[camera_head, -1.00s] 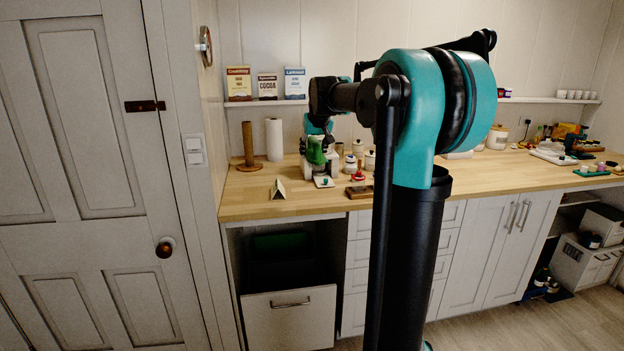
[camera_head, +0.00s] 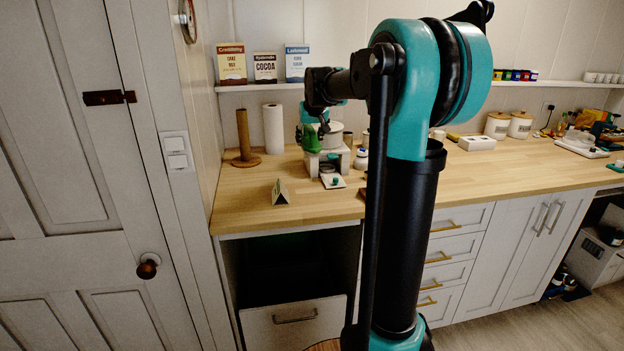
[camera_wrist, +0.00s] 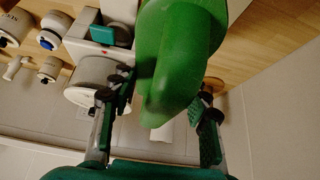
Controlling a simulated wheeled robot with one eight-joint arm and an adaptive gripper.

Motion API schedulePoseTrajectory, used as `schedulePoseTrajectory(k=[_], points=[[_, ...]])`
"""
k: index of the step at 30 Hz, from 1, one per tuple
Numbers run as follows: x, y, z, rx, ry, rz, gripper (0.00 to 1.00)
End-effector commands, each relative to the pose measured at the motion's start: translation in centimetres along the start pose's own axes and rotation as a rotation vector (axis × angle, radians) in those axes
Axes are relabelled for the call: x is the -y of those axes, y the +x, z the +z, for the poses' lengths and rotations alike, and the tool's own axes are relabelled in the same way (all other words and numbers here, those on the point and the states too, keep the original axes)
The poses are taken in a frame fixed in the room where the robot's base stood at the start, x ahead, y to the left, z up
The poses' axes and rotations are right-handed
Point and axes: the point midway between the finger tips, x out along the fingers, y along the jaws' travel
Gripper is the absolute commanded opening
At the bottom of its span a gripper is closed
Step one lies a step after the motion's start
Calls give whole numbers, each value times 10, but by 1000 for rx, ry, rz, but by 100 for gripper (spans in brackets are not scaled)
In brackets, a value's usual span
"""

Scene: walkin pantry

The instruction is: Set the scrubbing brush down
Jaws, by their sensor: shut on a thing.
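The scrubbing brush (camera_wrist: 175,55) appears to be the large smooth green thing in the wrist view, running from the top of the picture down between my fingers. My gripper (camera_wrist: 160,112) is shut on it, with one dark finger on each side. In the head view my gripper (camera_head: 322,122) is above the back left of the wooden counter (camera_head: 390,185), in front of a white stand (camera_head: 312,164) or close over it.
A wooden post (camera_head: 243,135) and a white roll (camera_head: 273,128) stand left of my gripper. The counter's front left is mostly clear.

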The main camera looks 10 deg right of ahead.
Motion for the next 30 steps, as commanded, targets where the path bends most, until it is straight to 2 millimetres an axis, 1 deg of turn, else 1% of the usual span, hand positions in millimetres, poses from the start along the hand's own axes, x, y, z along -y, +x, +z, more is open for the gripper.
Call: schedulePoseTrajectory(k=[1, 6, 12, 15, 22, 27, 30], points=[[0, 11, 7, 0, 0, 0, 14], [0, 46, 29, 0, 0, 0, 14], [1, 82, 53, 0, 0, 0, 14], [1, 93, 60, 0, 0, 0, 14], [1, 105, 67, 0, 0, 0, 14], [1, 125, 79, 0, 0, 0, 14], [1, 131, 84, 0, 0, 0, 14]])
